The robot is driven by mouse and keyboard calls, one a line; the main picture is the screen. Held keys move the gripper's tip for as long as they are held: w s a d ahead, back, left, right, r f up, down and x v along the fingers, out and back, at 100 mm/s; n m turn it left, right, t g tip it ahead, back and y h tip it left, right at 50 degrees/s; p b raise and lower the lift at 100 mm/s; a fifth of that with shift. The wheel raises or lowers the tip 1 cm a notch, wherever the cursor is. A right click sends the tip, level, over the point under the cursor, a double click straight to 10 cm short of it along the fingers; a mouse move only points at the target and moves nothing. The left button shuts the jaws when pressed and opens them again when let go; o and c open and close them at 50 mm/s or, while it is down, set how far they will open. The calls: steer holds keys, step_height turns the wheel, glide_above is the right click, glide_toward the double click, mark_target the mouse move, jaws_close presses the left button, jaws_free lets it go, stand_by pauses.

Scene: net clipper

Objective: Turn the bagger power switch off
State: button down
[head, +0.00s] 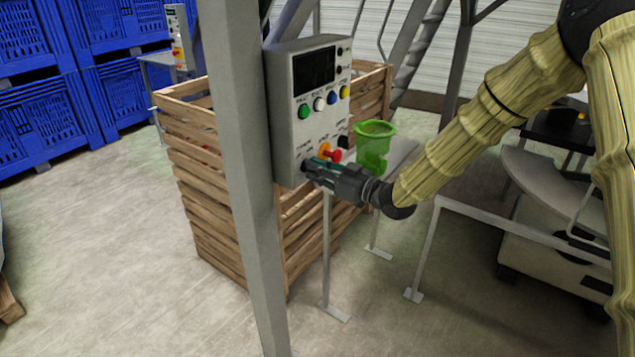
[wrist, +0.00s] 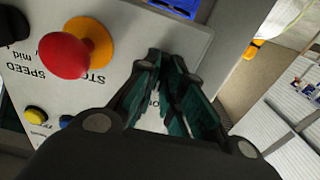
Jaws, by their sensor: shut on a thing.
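The bagger control box (head: 283,125) is a light grey panel mounted beside a steel post. My gripper (head: 309,166) is at the panel's lower left corner, under the small lettering, where the power switch sits. The fingers also fill the middle of the wrist view (wrist: 167,62), close together with their tips at the panel face (wrist: 128,22). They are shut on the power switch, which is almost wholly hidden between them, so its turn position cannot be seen. The red stop button (wrist: 64,56) on its yellow base (wrist: 97,42) is beside the fingers, apart from them.
Green, white, blue and yellow buttons (head: 304,112) and a dark screen (head: 314,68) are higher on the panel. A steel post (head: 243,180) stands at its left. A slatted wooden crate (head: 215,215) is behind, and a green funnel (head: 373,140) is to the right.

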steer(key=n+b, duration=0.8)
steer(key=b, duration=0.1)
steer(key=shift+f, duration=0.15)
steer(key=shift+n, duration=0.4)
steer(key=c, duration=1.5)
jaws_free()
steer(key=shift+c, duration=0.2)
steer(key=shift+d, duration=0.15)
steer(key=v, duration=1.2)
